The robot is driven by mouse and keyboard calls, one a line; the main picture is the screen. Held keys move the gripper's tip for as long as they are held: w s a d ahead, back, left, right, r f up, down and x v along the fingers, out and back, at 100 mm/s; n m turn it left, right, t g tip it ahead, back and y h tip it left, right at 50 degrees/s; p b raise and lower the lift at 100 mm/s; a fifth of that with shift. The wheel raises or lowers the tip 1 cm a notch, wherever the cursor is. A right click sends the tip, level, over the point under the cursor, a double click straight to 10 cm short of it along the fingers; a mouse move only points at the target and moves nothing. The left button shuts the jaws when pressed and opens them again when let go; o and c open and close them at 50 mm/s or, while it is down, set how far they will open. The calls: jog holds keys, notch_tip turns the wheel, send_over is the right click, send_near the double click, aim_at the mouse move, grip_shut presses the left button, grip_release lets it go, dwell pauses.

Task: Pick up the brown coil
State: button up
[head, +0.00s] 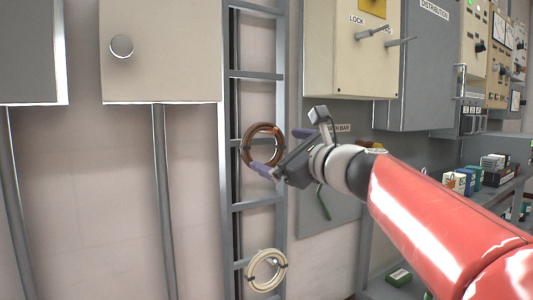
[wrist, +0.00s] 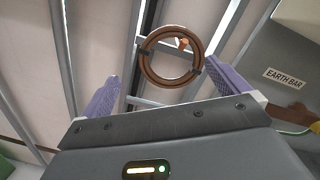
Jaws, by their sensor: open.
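The brown coil (head: 262,130) hangs on the grey ladder rack in the head view, with my gripper (head: 282,152) just in front of it and to its right. In the wrist view the brown coil (wrist: 147,66) shows as a full ring with dark ties, ahead of and between the purple fingertips of my gripper (wrist: 160,85). An orange-brown peg end (wrist: 183,44) shows inside the ring near its top. My gripper is open, and nothing is between its fingers. In the head view my gripper hides part of the coil's lower right side.
A cream coil (head: 266,270) hangs lower on the ladder rack (head: 254,205). A cream cabinet (head: 350,60) with protruding handles stands at the upper right. An earth bar panel (head: 325,205) is behind my gripper. Shelves with small boxes (head: 468,180) stand at the right.

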aim_at(261, 128)
jog(key=w+a+r+m+t+p, duration=0.1)
jog(key=w+a+r+m, duration=0.1)
jog(key=w, duration=0.5)
jog(key=shift+w+a+r+p, duration=0.35)
jog(key=shift+a+r, duration=0.2)
jog(key=shift+a, duration=0.65)
jog(key=shift+s, duration=0.1)
jog(key=c, duration=0.8)
jog(key=shift+c, duration=0.2)
jog(key=shift+r, duration=0.15)
jog(key=shift+s+r, duration=0.1)
jog(key=shift+r, duration=0.1)
notch_tip(261, 128, up, 7)
jog(key=p, duration=0.4)
jog(key=shift+s+d+r+p, duration=0.1)
jog(key=shift+r+p, duration=0.05)
jog(key=shift+p, duration=0.15)
jog(key=b+v, duration=0.1)
jog(key=v, duration=0.5)
jog(key=r+b+v, duration=0.1)
jog(key=v, duration=0.6)
jog(key=b+v, duration=0.1)
jog(key=v, duration=0.5)
jog(key=shift+s+r+b, duration=0.15)
jog(key=shift+s+b, duration=0.25)
jog(key=shift+s, duration=0.15)
